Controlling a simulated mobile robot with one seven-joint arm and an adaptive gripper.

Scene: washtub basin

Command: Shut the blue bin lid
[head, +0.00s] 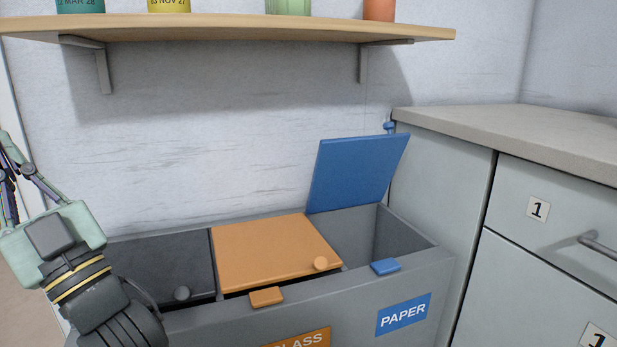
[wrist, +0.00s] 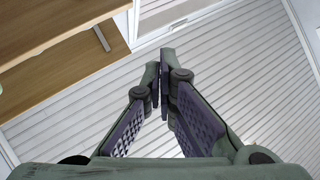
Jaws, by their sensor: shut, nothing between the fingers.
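The blue bin lid (head: 358,170) stands open, tilted up and back near the wall, over the right compartment of a grey bin unit (head: 225,325). A blue knob (head: 389,127) is at its upper right corner. A blue tab (head: 385,267) sits on the front rim below it, above a blue PAPER label (head: 403,315). My gripper (head: 8,165) is at the left edge of the head view, raised and well apart from the blue lid. In the wrist view my gripper (wrist: 163,62) points up toward the slatted ceiling, with its fingertips together and nothing between them.
An orange lid (head: 270,250) lies shut on the middle compartment, and a dark lid (head: 160,268) covers the left one. A wooden shelf (head: 230,28) with several containers hangs above. A grey counter (head: 520,130) with drawers stands at the right.

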